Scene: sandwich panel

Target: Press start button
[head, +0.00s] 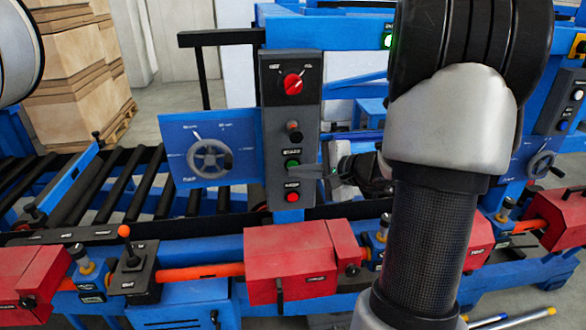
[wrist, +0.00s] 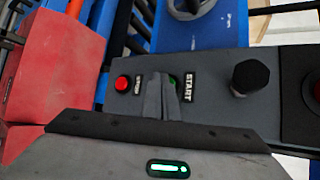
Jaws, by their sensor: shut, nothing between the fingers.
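The green start button (head: 292,163) sits on the grey upright control panel (head: 272,85), above a red button (head: 292,197). In the wrist view the start button (wrist: 173,79) is mostly hidden behind my fingers, beside its START label (wrist: 189,87). My gripper (head: 308,171) reaches in from the right in the head view, fingers shut and empty. Its fingertips (wrist: 160,84) are at the start button, and I cannot tell whether they touch it. The red button also shows in the wrist view (wrist: 122,83), left of the fingers.
A black knob (head: 293,131) and a red rotary switch (head: 293,84) are higher on the panel. A handwheel (head: 209,158) stands to its left. Red machine boxes (head: 300,262) and an orange bar (head: 200,272) lie below. My arm covers the right side of the head view.

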